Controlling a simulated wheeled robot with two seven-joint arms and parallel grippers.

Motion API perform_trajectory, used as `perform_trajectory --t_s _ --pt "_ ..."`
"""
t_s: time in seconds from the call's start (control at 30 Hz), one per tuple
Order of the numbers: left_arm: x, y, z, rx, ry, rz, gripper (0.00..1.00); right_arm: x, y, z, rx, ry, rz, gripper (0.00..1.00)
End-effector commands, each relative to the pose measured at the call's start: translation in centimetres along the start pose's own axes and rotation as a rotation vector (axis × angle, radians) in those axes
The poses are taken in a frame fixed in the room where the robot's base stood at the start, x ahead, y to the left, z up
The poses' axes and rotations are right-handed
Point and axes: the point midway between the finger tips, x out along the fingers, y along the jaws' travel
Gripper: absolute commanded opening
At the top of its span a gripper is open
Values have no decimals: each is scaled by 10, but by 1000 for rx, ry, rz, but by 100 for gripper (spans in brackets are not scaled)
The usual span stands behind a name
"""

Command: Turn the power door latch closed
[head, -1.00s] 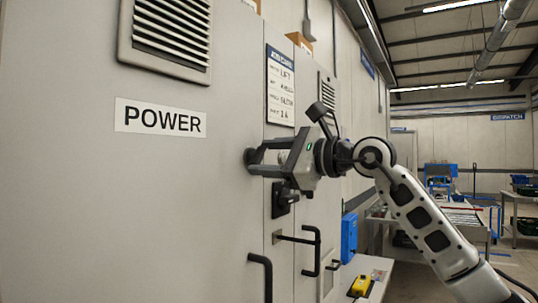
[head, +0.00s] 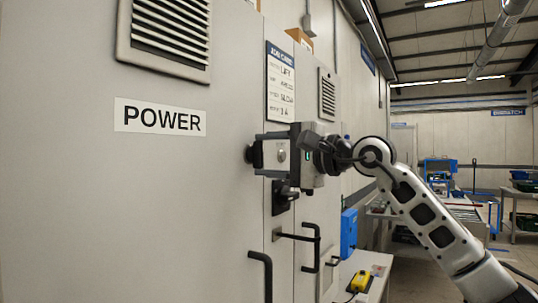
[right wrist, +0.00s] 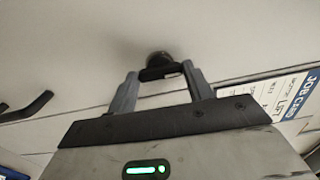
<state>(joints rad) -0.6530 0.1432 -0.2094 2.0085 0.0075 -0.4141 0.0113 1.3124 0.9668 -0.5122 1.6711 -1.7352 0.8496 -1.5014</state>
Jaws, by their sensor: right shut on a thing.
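The power door (head: 80,200) is a large pale grey panel with a "POWER" sign. Its latch (head: 250,154) is a dark knob near the door's right edge. My right gripper (head: 264,154) points left at the door and is shut on the latch. In the right wrist view, the latch's round dark base (right wrist: 158,58) stands on the panel, and its dark bar lies between the two grey fingers of my gripper (right wrist: 160,75). The fingers hide much of the latch in the head view. My left gripper is not in view.
A black door handle (head: 262,272) is below the latch. Another dark latch (head: 284,196) and a handle (head: 316,246) are on the adjoining panel, close under my gripper. A job card (head: 281,84) hangs above. A yellow box (head: 361,282) lies on a bench to the right.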

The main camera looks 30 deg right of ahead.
Motion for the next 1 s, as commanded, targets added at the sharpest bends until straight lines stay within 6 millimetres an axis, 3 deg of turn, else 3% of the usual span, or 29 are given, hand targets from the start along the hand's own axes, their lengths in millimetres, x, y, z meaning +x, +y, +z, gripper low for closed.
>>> perform_trajectory --t_s 0.57,0.6,0.67,1.0 --pt "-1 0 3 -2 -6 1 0 0 0 0 -32 -1 0 28" --pt "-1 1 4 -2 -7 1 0 0 0 0 -32 -1 0 59" --pt "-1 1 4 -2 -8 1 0 0 0 0 -32 -1 0 73" --pt "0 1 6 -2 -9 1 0 -3 1 0 -32 1 0 73"
